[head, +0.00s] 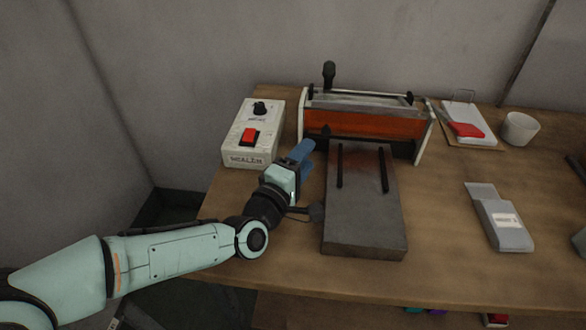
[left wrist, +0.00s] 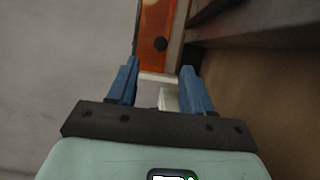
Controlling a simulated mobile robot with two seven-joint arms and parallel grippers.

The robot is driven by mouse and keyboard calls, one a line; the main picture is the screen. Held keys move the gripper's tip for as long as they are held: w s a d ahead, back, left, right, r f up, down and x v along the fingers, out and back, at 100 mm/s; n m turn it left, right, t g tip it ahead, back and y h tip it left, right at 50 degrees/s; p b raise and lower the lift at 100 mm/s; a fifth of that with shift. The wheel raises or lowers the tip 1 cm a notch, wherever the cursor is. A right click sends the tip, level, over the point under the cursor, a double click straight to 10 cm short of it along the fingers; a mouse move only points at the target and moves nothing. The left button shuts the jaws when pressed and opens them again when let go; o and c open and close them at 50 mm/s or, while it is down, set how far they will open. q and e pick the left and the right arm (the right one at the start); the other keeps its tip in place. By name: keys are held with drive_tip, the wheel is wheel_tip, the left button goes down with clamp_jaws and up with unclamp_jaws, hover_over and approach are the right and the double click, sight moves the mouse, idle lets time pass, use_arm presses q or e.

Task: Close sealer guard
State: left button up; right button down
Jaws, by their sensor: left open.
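The sealer (head: 350,104) stands at the back of the table, with white end plates. Its guard is a translucent orange panel (head: 375,125) across the front, with a dark knob (head: 326,131) near its left end. My left gripper (head: 306,150) is open, with blue fingers, just in front of the guard's left end. In the left wrist view the orange guard (left wrist: 154,22) and its dark knob (left wrist: 161,44) lie beyond the gap between the fingers (left wrist: 160,72). The gap looks empty, and contact with the guard cannot be told. My right gripper is out of view.
A white control box (head: 253,135) with a red switch stands left of the sealer. A grey slab (head: 362,222) with two dark rails lies in front of it. A black-knobbed lever (head: 329,72) rises behind. A white cup (head: 519,128) and grey pouches (head: 497,216) are at right.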

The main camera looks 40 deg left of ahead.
use_arm(q)
drive_tip(key=s, duration=0.4)
drive_tip(key=shift+s+d+p, duration=0.3)
drive_tip(key=shift+s+d, duration=0.05)
drive_tip(key=shift+s, duration=0.1)
